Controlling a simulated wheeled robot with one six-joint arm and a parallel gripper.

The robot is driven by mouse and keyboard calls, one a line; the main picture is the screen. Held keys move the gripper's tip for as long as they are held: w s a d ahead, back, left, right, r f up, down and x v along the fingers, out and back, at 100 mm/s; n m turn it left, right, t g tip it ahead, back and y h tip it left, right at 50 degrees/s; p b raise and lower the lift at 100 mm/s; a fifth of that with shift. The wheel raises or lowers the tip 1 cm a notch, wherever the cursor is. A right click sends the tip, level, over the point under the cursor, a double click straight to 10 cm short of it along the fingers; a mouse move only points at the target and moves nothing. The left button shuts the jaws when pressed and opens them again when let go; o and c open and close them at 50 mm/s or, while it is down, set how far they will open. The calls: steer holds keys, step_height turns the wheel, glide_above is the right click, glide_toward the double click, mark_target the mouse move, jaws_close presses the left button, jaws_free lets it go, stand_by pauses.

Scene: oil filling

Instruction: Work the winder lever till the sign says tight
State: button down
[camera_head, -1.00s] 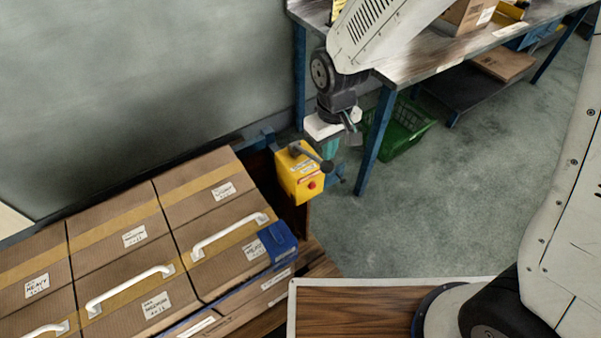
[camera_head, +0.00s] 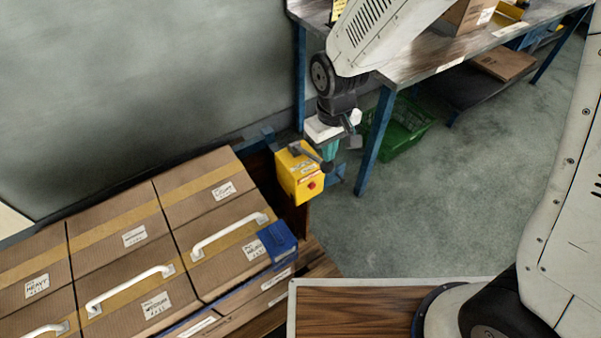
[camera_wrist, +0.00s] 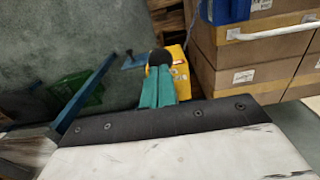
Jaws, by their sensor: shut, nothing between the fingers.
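The winder is a yellow box (camera_head: 299,184) with a red button, right of the strapped cartons in the head view. Its grey lever (camera_head: 306,155) lies across the top and ends in a dark round knob (camera_head: 327,167). My gripper (camera_head: 330,155) points down with its teal fingers at the knob. In the wrist view my shut, empty fingers (camera_wrist: 158,82) reach towards the knob (camera_wrist: 160,57), which shows just beyond their tips, with the yellow box (camera_wrist: 179,72) behind. I cannot tell whether the fingers touch the knob. Small labels on the box are too small to read.
Cartons with white handles (camera_head: 128,288) fill the lower left, with a blue block (camera_head: 278,241) at their corner. A workbench (camera_head: 425,66) with blue legs stands behind my arm, with a green crate (camera_head: 405,130) under it. Floor to the right is clear.

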step_height(320, 180, down, 9)
steer(key=s, duration=0.1)
steer(key=r, duration=0.4)
steer(key=w+r, duration=0.1)
steer(key=r, duration=0.8)
steer(key=shift+w+a+r, duration=0.1)
steer(key=shift+w+r, duration=0.05)
steer(key=shift+r, duration=0.05)
stand_by(1.0)
steer(key=s+d+r+m+t, duration=0.1)
steer(key=s+d+r+m, duration=0.5)
steer(key=s+d+r, duration=1.2)
steer(key=shift+s+d+m, duration=0.4)
steer(key=shift+s+d, duration=0.5)
steer(key=shift+d, duration=0.65)
steer(key=shift+r, duration=0.1)
